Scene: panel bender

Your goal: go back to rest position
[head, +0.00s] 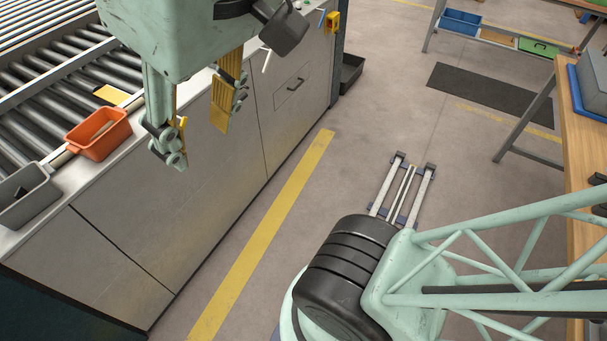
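My gripper (203,118) hangs from the top of the head view, in front of the grey cabinet of the panel bender (240,115). Its two pale green fingers with yellow pads point down and stand well apart. The gap between them is empty, and the gripper is open. It is off to the right of the roller table (50,75) and the orange bin (98,135). My arm's lower links and black joint show at the bottom right.
A grey bin (25,205) stands by the orange bin on the cabinet ledge. A wooden workbench (578,135) is at the right edge, with a dark mat (490,93) on the floor. A black tray (350,75) sits beside the cabinet. The floor along the yellow line (265,230) is clear.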

